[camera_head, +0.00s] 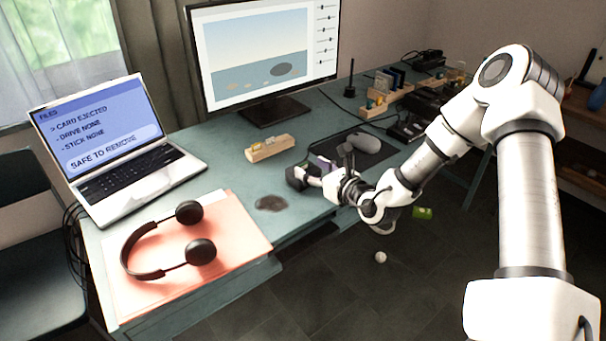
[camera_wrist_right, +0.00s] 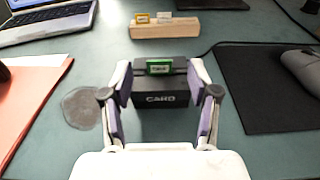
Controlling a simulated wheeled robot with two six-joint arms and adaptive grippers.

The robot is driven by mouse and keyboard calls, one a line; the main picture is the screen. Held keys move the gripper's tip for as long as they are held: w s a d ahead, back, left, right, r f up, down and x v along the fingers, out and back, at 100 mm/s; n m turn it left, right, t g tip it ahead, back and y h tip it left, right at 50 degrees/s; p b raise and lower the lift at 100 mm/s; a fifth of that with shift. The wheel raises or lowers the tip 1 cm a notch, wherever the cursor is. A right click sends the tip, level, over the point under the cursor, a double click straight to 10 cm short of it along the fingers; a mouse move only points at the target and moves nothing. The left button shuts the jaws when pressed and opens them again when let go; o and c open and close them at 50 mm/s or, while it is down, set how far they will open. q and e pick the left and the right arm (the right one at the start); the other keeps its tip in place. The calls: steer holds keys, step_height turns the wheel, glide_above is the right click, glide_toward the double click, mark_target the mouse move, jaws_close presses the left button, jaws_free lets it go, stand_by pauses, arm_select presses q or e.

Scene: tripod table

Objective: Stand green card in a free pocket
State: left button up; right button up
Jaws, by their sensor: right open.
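The green card (camera_wrist_right: 159,67) stands in the top of a black reader (camera_wrist_right: 160,95) marked CARD, in the middle of the right wrist view. My right gripper (camera_wrist_right: 160,75) is open, with one finger on each side of the card and reader; I cannot tell whether the fingers touch them. In the head view my right gripper (camera_head: 308,172) is at the reader (camera_head: 296,179), and the card is not clear there. A wooden holder (camera_wrist_right: 180,29) lies beyond the reader, with a yellow card (camera_wrist_right: 142,18) and a whitish card (camera_wrist_right: 164,17) standing in its left part. My left gripper is not in view.
A laptop (camera_head: 111,150) reads "card ejected" and "safe to remove". Headphones (camera_head: 150,250) lie on an orange folder (camera_head: 235,235). A dark stain (camera_head: 270,203) marks the table. A mouse (camera_head: 364,143) rests on a dark mat to the right. A monitor (camera_head: 265,55) stands behind the holder.

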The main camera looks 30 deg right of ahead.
steer(key=shift+w+a+f, duration=0.1)
steer(key=shift+w+f, duration=0.15)
steer(key=shift+w, duration=0.8)
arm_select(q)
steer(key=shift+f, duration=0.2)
arm_select(e)
steer(key=shift+r, duration=0.1)
steer(key=c, duration=0.8)
